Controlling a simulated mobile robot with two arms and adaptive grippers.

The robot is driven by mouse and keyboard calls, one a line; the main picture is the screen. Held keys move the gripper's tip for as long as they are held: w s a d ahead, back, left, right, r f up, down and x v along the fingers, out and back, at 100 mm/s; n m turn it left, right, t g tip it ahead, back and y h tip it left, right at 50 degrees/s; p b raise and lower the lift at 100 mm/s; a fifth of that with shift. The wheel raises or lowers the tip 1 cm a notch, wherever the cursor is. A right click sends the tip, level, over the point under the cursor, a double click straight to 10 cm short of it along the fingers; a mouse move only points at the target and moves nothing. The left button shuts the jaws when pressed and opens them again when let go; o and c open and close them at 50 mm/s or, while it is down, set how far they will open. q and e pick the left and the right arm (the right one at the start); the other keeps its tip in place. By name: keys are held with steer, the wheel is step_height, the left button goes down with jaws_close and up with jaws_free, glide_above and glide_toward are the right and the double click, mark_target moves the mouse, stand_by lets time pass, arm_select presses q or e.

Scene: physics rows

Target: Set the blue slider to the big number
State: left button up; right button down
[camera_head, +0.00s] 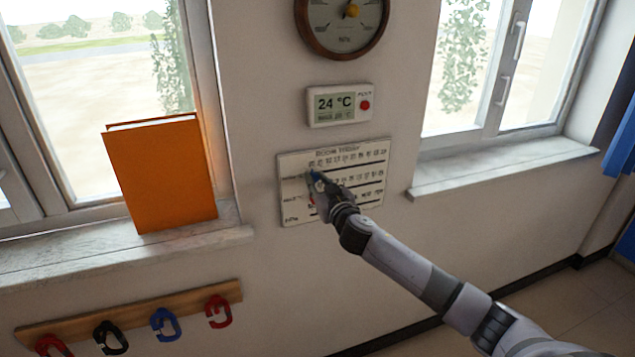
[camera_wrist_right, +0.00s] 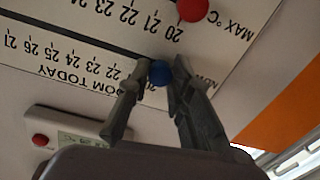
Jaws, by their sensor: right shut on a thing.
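A white board headed "ROOM TODAY" (camera_head: 370,151) hangs on the wall with rows of numbers and dark slots. My right gripper (camera_head: 322,181) is at the board's left part. In the right wrist view, upside down, my right gripper (camera_wrist_right: 161,70) is shut on the blue slider (camera_wrist_right: 160,74), a round knob at the low-number end of the "NOW" row. The blue knob also shows in the head view (camera_head: 315,175). A red slider (camera_wrist_right: 192,8) sits on the "MAX °C" row, near 20. The display (camera_head: 335,103) above the board reads a big "24 °C"; its small line is unclear. My left gripper is out of view.
A round dial (camera_head: 342,20) hangs above the display. An orange book (camera_head: 160,175) stands on the left windowsill (camera_head: 120,258). A hook rail (camera_head: 130,315) with coloured clips is below. The right windowsill (camera_head: 500,172) is bare. The wall below the board is clear.

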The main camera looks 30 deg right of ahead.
mark_target(345, 168)
stand_by(0.4)
steer(key=d, duration=0.3)
steer(key=s+d, duration=0.1)
steer(key=d, duration=0.2)
steer(key=s+d+b, duration=0.1)
steer(key=d, duration=0.2)
steer(key=shift+s+d, duration=0.15)
steer(key=shift+d, duration=0.05)
steer(key=c, duration=1.4)
jaws_free()
steer(key=shift+c, duration=0.2)
steer(key=shift+s+a+f, duration=0.1)
steer(key=shift+s+a, duration=0.1)
steer(key=shift+s, duration=0.3)
steer(key=v, duration=1.1)
